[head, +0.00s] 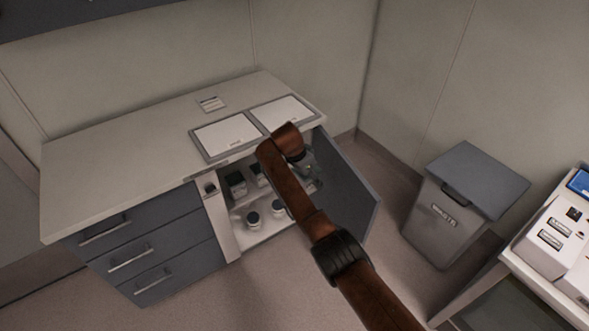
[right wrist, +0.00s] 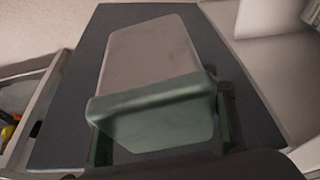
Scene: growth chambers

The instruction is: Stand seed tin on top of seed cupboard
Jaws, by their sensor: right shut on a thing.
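In the right wrist view my right gripper (right wrist: 160,135) is shut on a boxy tin (right wrist: 155,75), grey-white with a green band at the near end. I take it to be the seed tin; no label on it can be read. In the head view my right gripper (head: 305,160) is by the open cupboard, partly behind my own arm, and the tin cannot be made out clearly there. The cupboard (head: 222,222) stands under the pale worktop (head: 130,145), its dark grey door (head: 352,190) swung open to the right. My left gripper is not in view.
Several dark-lidded jars (head: 253,218) and dark boxes (head: 236,184) are inside the cupboard. Two framed panels (head: 226,136) and a small label plate (head: 211,104) lie on the worktop; its left part is clear. A grey waste bin (head: 440,222) stands right of the door.

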